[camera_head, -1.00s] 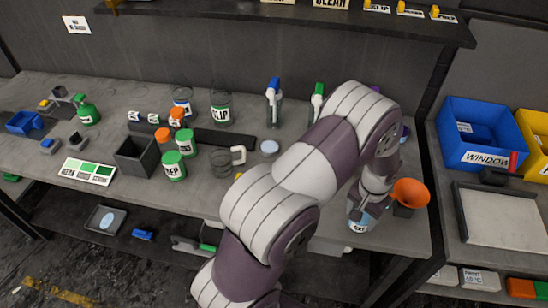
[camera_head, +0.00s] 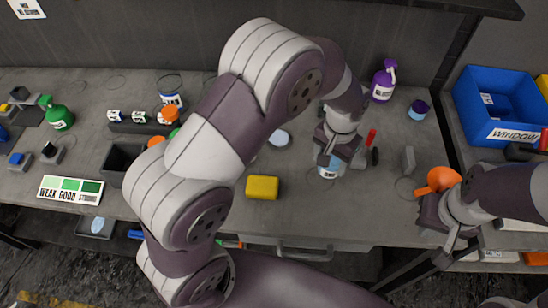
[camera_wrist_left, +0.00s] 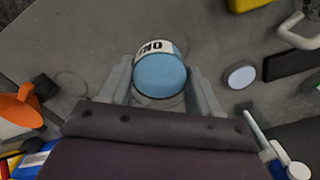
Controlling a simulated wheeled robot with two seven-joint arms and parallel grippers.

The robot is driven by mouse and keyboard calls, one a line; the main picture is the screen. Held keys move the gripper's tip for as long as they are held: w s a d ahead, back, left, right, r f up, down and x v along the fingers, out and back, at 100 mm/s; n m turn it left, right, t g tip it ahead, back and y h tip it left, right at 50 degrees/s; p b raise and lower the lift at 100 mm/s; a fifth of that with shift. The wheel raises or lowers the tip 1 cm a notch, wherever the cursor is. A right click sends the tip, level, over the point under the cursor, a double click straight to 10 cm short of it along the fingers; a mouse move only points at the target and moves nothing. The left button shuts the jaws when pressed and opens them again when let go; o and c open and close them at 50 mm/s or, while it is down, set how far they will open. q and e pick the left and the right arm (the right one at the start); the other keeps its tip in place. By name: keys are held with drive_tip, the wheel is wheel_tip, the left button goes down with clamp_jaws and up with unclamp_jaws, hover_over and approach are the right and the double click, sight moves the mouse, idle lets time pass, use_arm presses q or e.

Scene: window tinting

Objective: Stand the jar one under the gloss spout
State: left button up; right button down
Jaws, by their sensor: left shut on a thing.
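Jar one (camera_head: 329,168) has a pale blue top and a white label. In the left wrist view the jar (camera_wrist_left: 160,75) sits between the two fingers, its label partly readable. My left gripper (camera_head: 333,155) is shut on it over the right part of the bench; I cannot tell whether its base touches the bench. My right gripper (camera_head: 436,222) is at the bench's front right, just in front of an orange funnel (camera_head: 437,180); its finger opening is unclear. No spout marked gloss can be made out; my left arm hides part of the bench.
A yellow block (camera_head: 262,187) lies left of the jar. A red-tipped tool (camera_head: 371,140) and a grey upright block (camera_head: 407,160) stand to its right. A purple spray bottle (camera_head: 383,82) is behind. A blue bin (camera_head: 500,110) is at the right. A faint ring marks bare bench near the funnel.

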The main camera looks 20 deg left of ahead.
use_arm(q)
drive_tip(key=a+f, duration=0.1)
drive_tip(key=a, duration=0.1)
drive_tip(key=a+f+p, duration=0.1)
drive_tip(key=a+f, duration=0.1)
drive_tip(key=a, duration=0.1)
drive_tip(key=a+f, duration=0.1)
drive_tip(key=a, duration=0.2)
drive_tip(key=shift+w+a+f, duration=0.1)
drive_tip(key=shift+w+f, duration=0.15)
drive_tip(key=shift+f, duration=0.05)
drive_tip(key=f, duration=0.1)
drive_tip(key=f+p, duration=0.1)
drive_tip(key=f, duration=0.1)
drive_tip(key=shift+s+d+f+p, duration=0.2)
drive_tip(key=shift+f+p, duration=0.1)
drive_tip(key=shift+f, duration=0.25)
drive_tip(key=shift+w+a, duration=0.1)
drive_tip(key=shift+a, duration=0.05)
drive_tip(key=shift+f, duration=0.2)
drive_tip(key=o, duration=1)
drive_tip(key=shift+c, duration=0.2)
drive_tip(key=shift+o, duration=0.6)
drive_tip(key=shift+r, duration=0.1)
drive_tip(key=shift+r, duration=0.1)
